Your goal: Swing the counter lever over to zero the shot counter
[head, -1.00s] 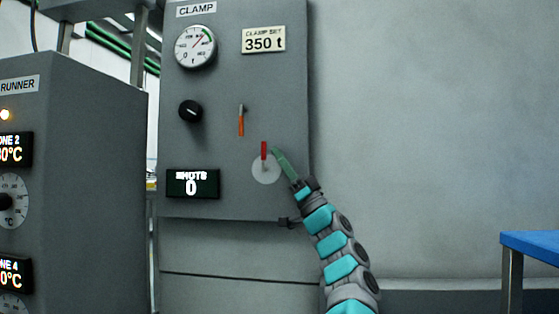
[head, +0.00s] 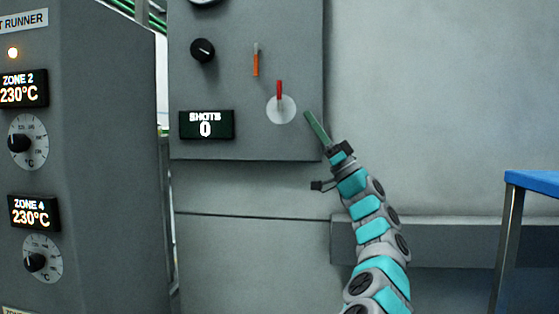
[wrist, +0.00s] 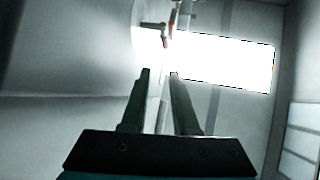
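A red lever (head: 279,89) stands upright on a pale round disc (head: 281,110) on the grey clamp panel. An orange lever with a grey tip (head: 256,62) points up to its upper left. The shot counter display (head: 206,125), labelled SHOTS, reads 0. My gripper (head: 308,115) is a little to the right of the disc and apart from the red lever. In the wrist view my gripper (wrist: 160,73) has its two fingers spread, with nothing held between them. A glaring white patch there hides detail beyond the fingertips.
A black knob (head: 203,50) is on the panel's upper left. A runner cabinet (head: 100,130) with zone displays and dials stands at the left. A blue-topped table (head: 535,181) is at the right. The wall right of the panel is bare.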

